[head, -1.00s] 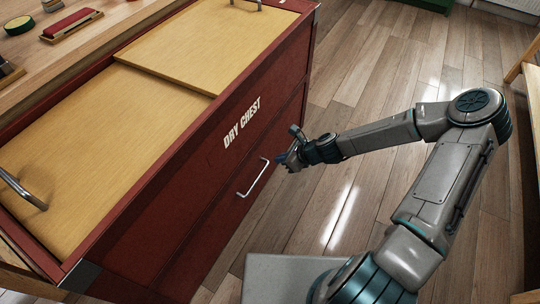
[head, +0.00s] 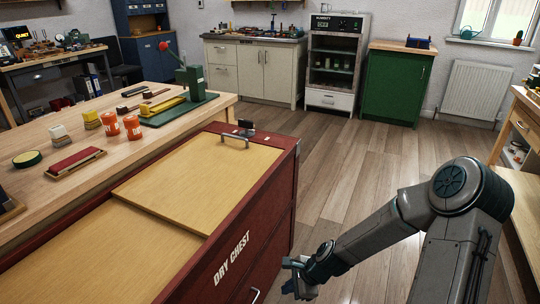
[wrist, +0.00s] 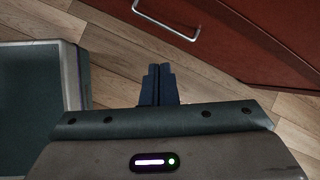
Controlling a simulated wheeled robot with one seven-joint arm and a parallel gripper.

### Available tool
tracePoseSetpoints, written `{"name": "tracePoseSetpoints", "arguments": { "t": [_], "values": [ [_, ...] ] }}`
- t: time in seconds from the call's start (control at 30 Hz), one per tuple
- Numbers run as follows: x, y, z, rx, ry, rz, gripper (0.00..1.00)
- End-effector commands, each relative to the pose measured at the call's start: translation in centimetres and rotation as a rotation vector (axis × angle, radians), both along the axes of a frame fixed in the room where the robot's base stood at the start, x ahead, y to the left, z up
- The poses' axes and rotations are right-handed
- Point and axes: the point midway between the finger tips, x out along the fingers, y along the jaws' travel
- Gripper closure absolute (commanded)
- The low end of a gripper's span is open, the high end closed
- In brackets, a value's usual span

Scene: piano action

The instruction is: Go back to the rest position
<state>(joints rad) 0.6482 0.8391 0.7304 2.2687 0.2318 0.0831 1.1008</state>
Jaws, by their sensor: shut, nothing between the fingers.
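My gripper (head: 298,286) is low in the head view, in front of the dry chest's right-hand face and apart from it. In the wrist view my gripper (wrist: 158,72) shows its two dark fingers together, pointing at the wooden floor, with nothing between them. My arm comes in from the right, bent at the elbow. The red dry chest (head: 268,225) has yellow sliding lids (head: 195,180) on top, both lying flat. Its metal front handle (wrist: 180,32) shows at the top of the wrist view, clear of the fingers.
A workbench (head: 90,185) with orange jars, a green press and small blocks stands left of the chest. A wooden bench (head: 520,215) stands at the right edge. A green cabinet (head: 395,88) and a glass-doored cabinet (head: 335,65) stand at the back. The floor (head: 375,165) between is clear.

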Motion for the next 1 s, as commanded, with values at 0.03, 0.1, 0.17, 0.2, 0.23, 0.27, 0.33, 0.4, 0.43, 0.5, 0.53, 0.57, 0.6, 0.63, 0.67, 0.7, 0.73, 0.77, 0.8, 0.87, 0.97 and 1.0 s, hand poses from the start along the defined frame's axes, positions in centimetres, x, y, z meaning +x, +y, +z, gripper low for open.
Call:
{"name": "tracePoseSetpoints", "arguments": {
  "t": [0.03, 0.1, 0.17, 0.2, 0.23, 0.27, 0.33, 0.4, 0.43, 0.5, 0.53, 0.57, 0.6, 0.63, 0.67, 0.7, 0.73, 0.77, 0.8, 0.87, 0.97, 1.0],
  "values": [
    [-0.4, -0.5, 2.5, -0.05, -0.024, 0.067, 1.0],
    [-1.0, -1.3, 4.5, -0.111, -0.052, 0.161, 1.0],
    [-1.4, -2.0, 6.5, -0.162, -0.074, 0.238, 1.0],
    [-1.8, -2.4, 7.8, -0.194, -0.087, 0.29, 1.0],
    [-2.0, -2.8, 8.8, -0.218, -0.097, 0.327, 1.0],
    [-2.2, -3.1, 9.8, -0.242, -0.107, 0.364, 1.0],
    [-2.8, -3.8, 12.3, -0.295, -0.129, 0.447, 1.0],
    [-3.4, -4.5, 15.0, -0.346, -0.15, 0.528, 1.0],
    [-3.6, -4.8, 16.1, -0.367, -0.159, 0.561, 1.0],
    [-4.3, -5.4, 18.9, -0.413, -0.179, 0.636, 1.0],
    [-4.5, -5.6, 20.1, -0.433, -0.189, 0.667, 1.0],
    [-4.8, -5.9, 21.2, -0.452, -0.196, 0.7, 1.0],
    [-5.3, -6.2, 22.8, -0.475, -0.208, 0.74, 1.0],
    [-5.6, -6.4, 24.1, -0.493, -0.217, 0.77, 1.0],
    [-5.9, -6.6, 25.3, -0.51, -0.225, 0.799, 1.0],
    [-6.4, -6.8, 26.9, -0.531, -0.236, 0.838, 1.0],
    [-6.8, -7.0, 28.1, -0.548, -0.246, 0.865, 1.0],
    [-7.2, -7.2, 29.3, -0.563, -0.253, 0.895, 1.0],
    [-7.8, -7.4, 30.9, -0.582, -0.265, 0.929, 1.0],
    [-8.7, -7.7, 33.3, -0.607, -0.283, 0.983, 1.0],
    [-10.3, -8.1, 37.1, -0.647, -0.315, 1.069, 1.0],
    [-11.0, -8.3, 38.6, -0.661, -0.329, 1.101, 1.0]
  ]
}}
